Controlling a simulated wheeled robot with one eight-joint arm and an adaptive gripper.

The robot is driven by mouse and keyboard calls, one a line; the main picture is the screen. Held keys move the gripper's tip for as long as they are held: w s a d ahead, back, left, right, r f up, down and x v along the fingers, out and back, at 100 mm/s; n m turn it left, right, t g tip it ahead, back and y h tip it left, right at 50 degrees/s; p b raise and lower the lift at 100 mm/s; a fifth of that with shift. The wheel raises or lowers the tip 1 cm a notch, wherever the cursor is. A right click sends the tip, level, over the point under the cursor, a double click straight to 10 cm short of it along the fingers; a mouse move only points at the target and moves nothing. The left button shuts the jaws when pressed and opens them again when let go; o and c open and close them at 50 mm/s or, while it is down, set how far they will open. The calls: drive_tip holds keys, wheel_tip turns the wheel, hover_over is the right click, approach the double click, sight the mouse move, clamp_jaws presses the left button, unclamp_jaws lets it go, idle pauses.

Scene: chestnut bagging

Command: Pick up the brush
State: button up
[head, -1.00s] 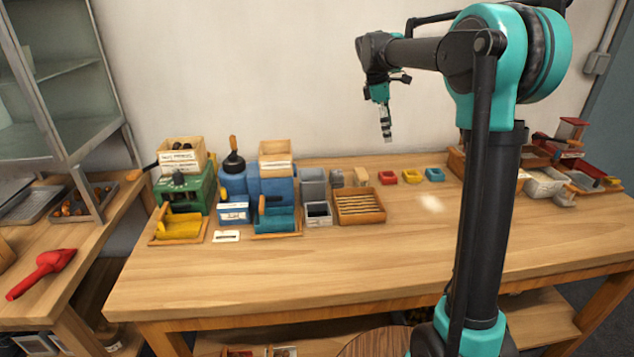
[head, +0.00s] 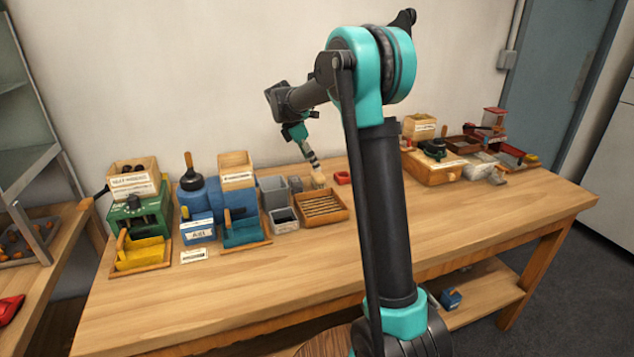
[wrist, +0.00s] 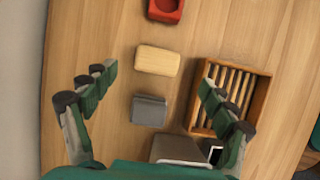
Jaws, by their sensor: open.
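My gripper (wrist: 158,77) is open and empty, pointing down at the table. In the head view my gripper (head: 313,161) hangs over the back of the bench, near a small tan block (head: 318,180). In the wrist view this tan block (wrist: 158,61) has rounded edges and lies between the fingertips in the picture, untouched as far as I can see. It may be the brush; no bristles show from above. A grey block (wrist: 150,111) sits beside it, nearer the palm. The exact height of the fingertips above the block is unclear.
A slatted wooden tray (head: 345,207) stands close by; it also shows near the right finger in the wrist view (wrist: 193,104). A red dish (head: 343,178) lies beyond the block. Grey bins (head: 284,225) and a blue machine (head: 241,204) stand left. The bench front is clear.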

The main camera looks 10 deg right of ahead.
sight(317, 175)
drive_tip(key=shift+a+x, duration=0.2)
drive_tip(key=shift+x, duration=3.65)
drive_tip(key=shift+w, duration=0.2)
drive_tip(key=shift+c, duration=0.4)
drive_tip(key=c, duration=1.2)
drive_tip(key=shift+o, duration=0.2)
wheel_tip(317, 175, up, 20)
